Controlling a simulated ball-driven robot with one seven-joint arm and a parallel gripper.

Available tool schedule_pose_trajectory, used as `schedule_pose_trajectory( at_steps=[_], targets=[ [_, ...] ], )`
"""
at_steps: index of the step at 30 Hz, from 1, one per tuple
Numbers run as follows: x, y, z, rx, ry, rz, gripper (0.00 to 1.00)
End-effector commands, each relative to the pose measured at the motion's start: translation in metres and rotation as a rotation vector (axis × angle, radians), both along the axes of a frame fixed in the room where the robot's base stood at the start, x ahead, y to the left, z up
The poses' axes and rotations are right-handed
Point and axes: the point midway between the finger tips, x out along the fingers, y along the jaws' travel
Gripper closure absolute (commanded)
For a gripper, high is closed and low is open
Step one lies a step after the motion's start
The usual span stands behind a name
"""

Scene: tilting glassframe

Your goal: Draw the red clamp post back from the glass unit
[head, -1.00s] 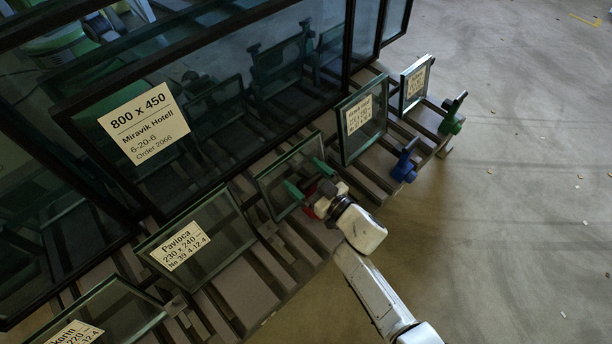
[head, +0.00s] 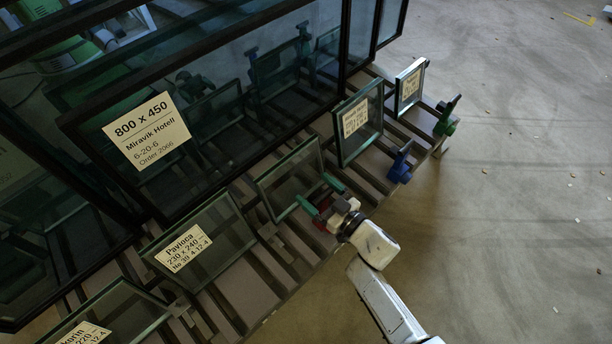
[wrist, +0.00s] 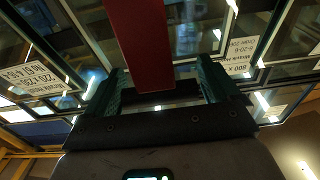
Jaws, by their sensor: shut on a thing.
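The red clamp post (head: 323,217) stands on the slatted rack, on the front side of a small green-edged glass unit (head: 290,179). My gripper (head: 312,188) has its green fingers on either side of the post and is shut on it. Its body hides much of the post in the head view. The fingertips point toward the glass unit and look close to its lower right edge. I cannot tell whether they touch it. In the wrist view the red post (wrist: 140,42) runs down from the top between the two green fingers.
The slatted rack (head: 237,290) carries more labelled panes, including the Pavioca unit (head: 217,235) to the left. A blue clamp post (head: 400,163) and a green one (head: 446,117) stand to the right. A large dark-framed window (head: 240,120) leans behind.

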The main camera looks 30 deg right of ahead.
Motion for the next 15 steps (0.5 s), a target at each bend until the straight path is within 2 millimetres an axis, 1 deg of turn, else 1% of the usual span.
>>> schedule_pose_trajectory(
  at_steps=[1,3,6,9,15],
  targets=[
    [-0.016,-0.005,0.004,0.002,0.010,-0.002,0.66],
    [-0.033,-0.010,0.003,0.001,0.009,-0.002,0.66],
    [-0.049,-0.015,0.001,0.001,0.007,-0.001,0.66],
    [-0.058,-0.019,0.000,0.001,0.004,-0.001,0.66],
    [-0.061,-0.020,-0.001,0.000,0.002,-0.001,0.66]
  ],
)
